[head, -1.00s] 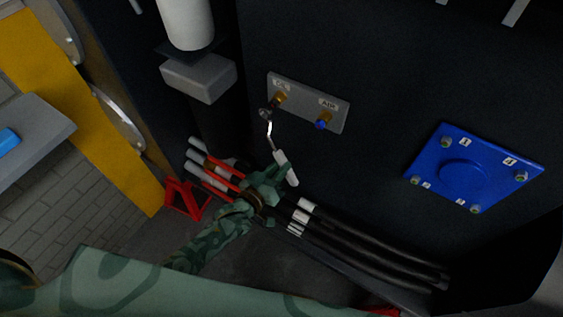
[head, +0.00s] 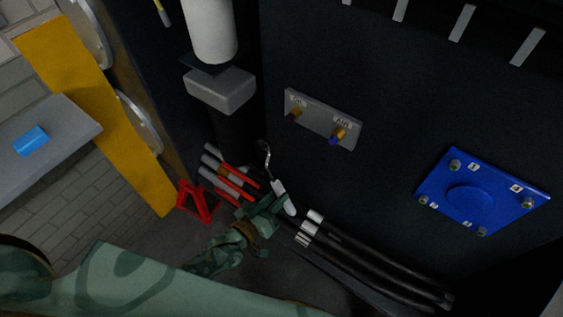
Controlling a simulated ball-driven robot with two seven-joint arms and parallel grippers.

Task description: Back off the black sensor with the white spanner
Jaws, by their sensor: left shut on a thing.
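The white spanner (head: 283,196) has a white handle and a bare metal head. My left gripper (head: 270,206) is shut on its handle. The spanner points up, its head below and left of the black sensor and apart from it in the picture. The black sensor (head: 290,118) is small and dark, in a brass fitting at the left end of a grey plate (head: 318,119) on the dark wall. A blue sensor (head: 334,141) sits in the brass fitting at the plate's right end, under an "AIR" label. My right gripper is out of view.
Black hoses (head: 375,265) run low to the right of my gripper. Red-handled parts (head: 236,183) and a red stand (head: 195,202) lie to its left. A grey box under a white cylinder (head: 211,30) juts out at upper left. A blue bolted cover (head: 470,200) is at right.

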